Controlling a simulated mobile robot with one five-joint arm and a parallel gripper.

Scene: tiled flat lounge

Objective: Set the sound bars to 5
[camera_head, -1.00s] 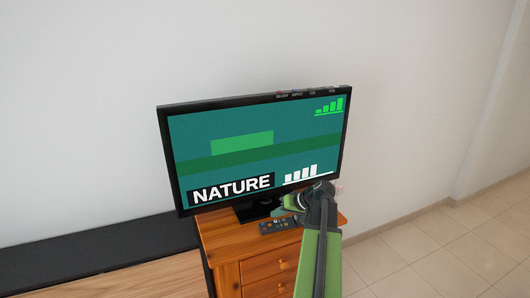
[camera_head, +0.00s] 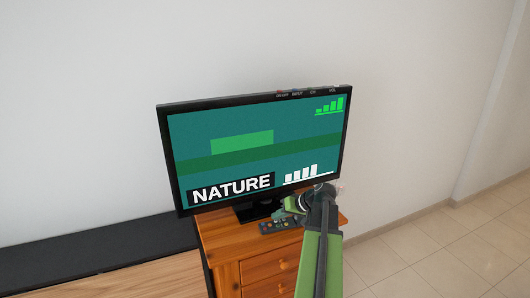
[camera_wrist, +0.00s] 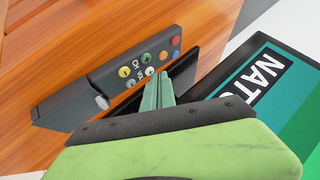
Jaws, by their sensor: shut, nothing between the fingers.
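The TV (camera_head: 240,140) shows a green picture with the word NATURE. Several white bars of rising height (camera_head: 301,174) stand at its lower right, with a thin white line running on to their right. A dark remote (camera_head: 268,228) lies on the wooden cabinet below the screen. In the wrist view the remote (camera_wrist: 88,88) shows coloured round buttons and a CH label, with a second label partly hidden by the fingers. My gripper (camera_head: 281,213) is shut and empty. Its fingertips (camera_wrist: 156,76) are at the remote's buttons; I cannot tell whether they touch.
Green bars (camera_head: 330,105) show at the screen's upper right. Small labelled buttons (camera_head: 312,92) line the TV's top edge. The wooden cabinet (camera_head: 225,245) has drawers. A low dark-topped unit (camera_head: 100,250) stands at left. Tiled floor (camera_head: 450,250) is free at right.

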